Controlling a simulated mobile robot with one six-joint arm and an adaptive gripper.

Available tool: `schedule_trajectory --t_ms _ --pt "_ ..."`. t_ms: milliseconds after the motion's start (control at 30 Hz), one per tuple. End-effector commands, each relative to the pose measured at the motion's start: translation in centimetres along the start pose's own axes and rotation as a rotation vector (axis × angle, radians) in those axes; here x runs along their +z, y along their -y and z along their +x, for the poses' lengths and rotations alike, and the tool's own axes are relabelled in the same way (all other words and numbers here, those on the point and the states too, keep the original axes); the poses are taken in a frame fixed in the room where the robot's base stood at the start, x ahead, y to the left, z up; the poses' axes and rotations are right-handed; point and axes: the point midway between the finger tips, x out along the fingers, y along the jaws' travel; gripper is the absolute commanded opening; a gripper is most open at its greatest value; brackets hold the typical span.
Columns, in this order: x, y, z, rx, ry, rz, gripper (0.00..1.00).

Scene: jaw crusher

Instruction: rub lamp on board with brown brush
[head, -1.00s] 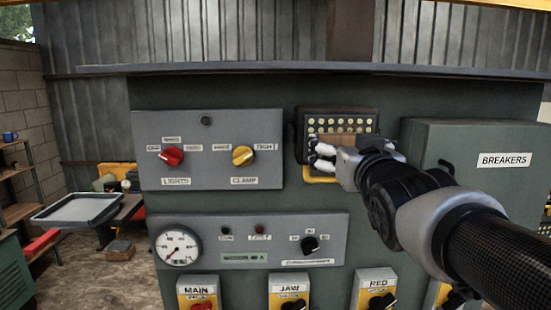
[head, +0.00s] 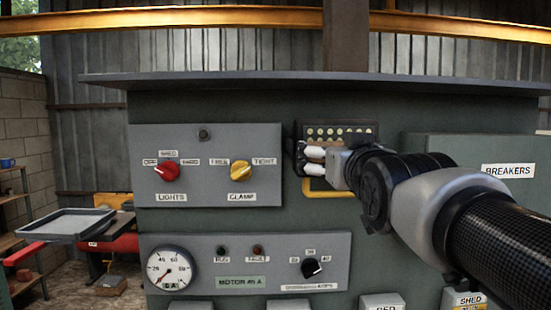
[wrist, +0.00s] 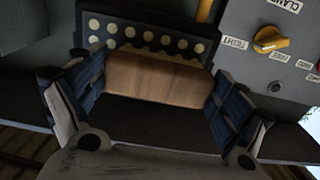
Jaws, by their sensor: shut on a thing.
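The lamp (head: 340,132) is a dark rectangular fixture with rows of pale round lights on the front of the green-grey board. It also shows behind the brush in the wrist view (wrist: 150,39). My gripper (head: 318,162) is in front of the lamp's lower left part and hides some of it. In the wrist view, both fingers of my gripper (wrist: 150,90) are shut on the ends of the brown brush (wrist: 157,78), a wooden block. The brush lies close against the lower rows of lights there; I cannot tell whether it touches them.
A yellow bar (head: 328,192) runs below the lamp. A clamp and lights panel (head: 206,165) with red and yellow knobs is left of it, and a breakers box (head: 470,155) is right, behind my arm. A gauge panel (head: 255,262) is below. An overhanging ledge (head: 300,86) is above.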

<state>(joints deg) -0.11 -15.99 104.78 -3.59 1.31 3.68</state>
Motion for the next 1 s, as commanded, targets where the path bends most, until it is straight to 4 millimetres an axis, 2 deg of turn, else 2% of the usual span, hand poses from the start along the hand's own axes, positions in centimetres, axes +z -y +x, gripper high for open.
schedule_trajectory --t_ms 100,1000 --pt "-1.0 0.0 -0.1 0.0 -0.003 0.0 0.72" --pt "-1.1 -2.0 -0.1 0.006 -0.001 -0.001 0.72"
